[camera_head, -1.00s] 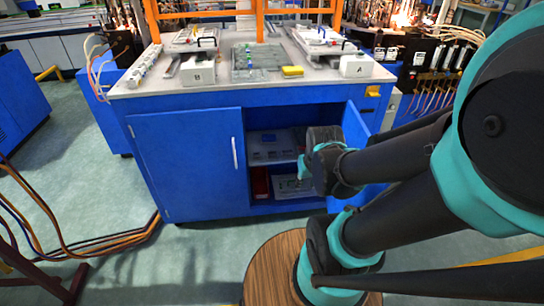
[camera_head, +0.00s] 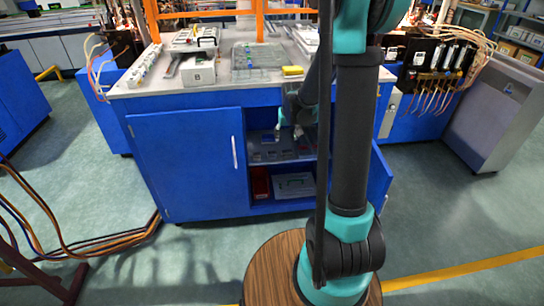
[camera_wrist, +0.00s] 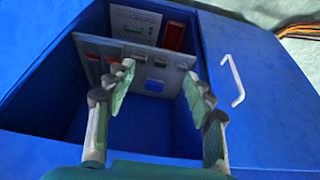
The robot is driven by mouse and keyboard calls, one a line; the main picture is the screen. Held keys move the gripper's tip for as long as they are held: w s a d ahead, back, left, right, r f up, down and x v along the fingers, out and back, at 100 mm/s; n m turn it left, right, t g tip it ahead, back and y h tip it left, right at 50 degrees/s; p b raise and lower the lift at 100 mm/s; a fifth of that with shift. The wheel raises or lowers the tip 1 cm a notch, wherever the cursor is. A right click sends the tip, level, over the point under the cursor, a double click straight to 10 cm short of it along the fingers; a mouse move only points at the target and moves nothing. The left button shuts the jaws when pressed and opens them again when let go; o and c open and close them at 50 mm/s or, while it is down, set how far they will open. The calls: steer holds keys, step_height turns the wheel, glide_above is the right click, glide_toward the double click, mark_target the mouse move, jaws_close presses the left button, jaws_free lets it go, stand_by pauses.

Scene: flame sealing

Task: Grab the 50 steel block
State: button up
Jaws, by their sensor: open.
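Several small grey blocks lie in a row on the grey shelf (camera_head: 262,163) inside the open cabinet. No marking is readable, so I cannot tell which one is the 50 steel block. My gripper (camera_head: 288,133) is in the upper part of the cabinet opening, above the shelf.
The closed blue door (camera_head: 188,165) is left of the opening; the open door (camera_head: 379,180) stands at its right. A red box (camera_head: 260,183) and a pale case (camera_head: 294,185) are below the shelf. The worktop (camera_head: 215,88) is above my gripper.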

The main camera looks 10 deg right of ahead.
steer(key=w+a+f, duration=0.1)
steer(key=w+f, duration=0.6)
steer(key=w, duration=0.4)
glide_toward(272, 152)
steer(key=shift+x, duration=4.4)
steer(key=shift+s, duration=0.2)
steer(key=shift+c, duration=0.5)
jaws_close()
